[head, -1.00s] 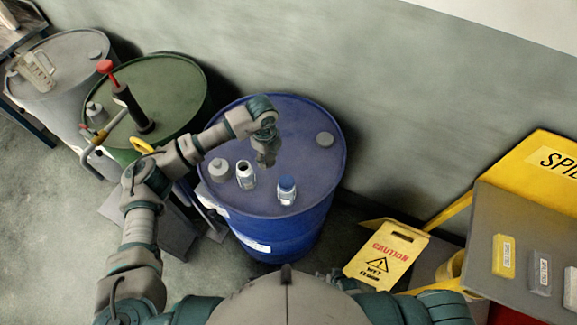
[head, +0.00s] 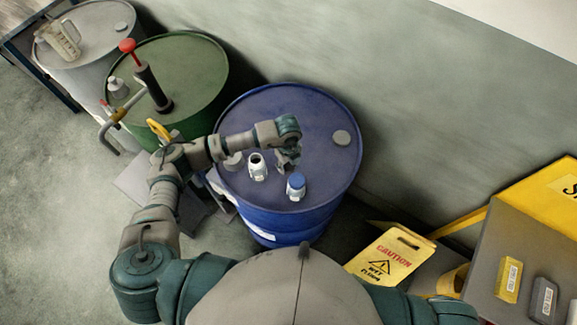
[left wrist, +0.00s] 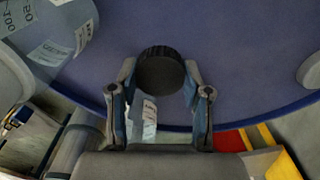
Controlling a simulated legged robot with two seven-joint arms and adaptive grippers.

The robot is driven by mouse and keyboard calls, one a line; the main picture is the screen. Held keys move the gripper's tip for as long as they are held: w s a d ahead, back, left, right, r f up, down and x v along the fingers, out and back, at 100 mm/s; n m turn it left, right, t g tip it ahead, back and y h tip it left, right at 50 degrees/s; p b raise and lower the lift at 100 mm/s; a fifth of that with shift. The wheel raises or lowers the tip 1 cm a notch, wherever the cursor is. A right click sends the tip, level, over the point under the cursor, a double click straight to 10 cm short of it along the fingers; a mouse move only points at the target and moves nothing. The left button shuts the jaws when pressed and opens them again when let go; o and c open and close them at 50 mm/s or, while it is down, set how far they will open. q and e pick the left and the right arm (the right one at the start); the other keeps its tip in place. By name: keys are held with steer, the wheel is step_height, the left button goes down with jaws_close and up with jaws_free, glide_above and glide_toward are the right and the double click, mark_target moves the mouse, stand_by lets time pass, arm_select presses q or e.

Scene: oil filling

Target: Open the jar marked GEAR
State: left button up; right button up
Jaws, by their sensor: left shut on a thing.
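A white jar (head: 257,170) stands upright on the blue drum (head: 325,120); its top shows a dark round mouth with a pale rim. A second white jar with a blue cap (head: 296,187) stands upright to its right, nearer me. Their labels are too small to read in the head view, so I cannot tell which is marked GEAR. My left gripper (head: 288,162) is above the drum, right of the dark-mouthed jar and behind the blue-capped one. In the left wrist view it is shut on a black ribbed cap (left wrist: 160,72). My right gripper is not in view.
A grey container (head: 233,161) stands left of the jars. A green drum (head: 190,75) with a red-handled pump (head: 145,75) and a grey drum (head: 100,30) stand at left. A yellow caution sign (head: 390,258) is at lower right. The drum's right side has free room.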

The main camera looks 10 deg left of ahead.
mark_target(289, 165)
arm_select(q)
steer(key=shift+d+f, duration=0.15)
steer(key=shift+f, duration=0.55)
steer(key=shift+d+f, duration=0.15)
steer(key=shift+f, duration=0.55)
steer(key=shift+a+f, duration=0.1)
steer(key=shift+f, duration=0.05)
steer(key=o, duration=1.1)
steer(key=shift+a, duration=0.1)
steer(key=shift+o, duration=0.9)
steer(key=shift+a, duration=0.1)
steer(key=shift+r, duration=0.3)
step_height(289, 165, up, 12)
steer(key=shift+f+b, duration=0.1)
steer(key=shift+b, duration=0.55)
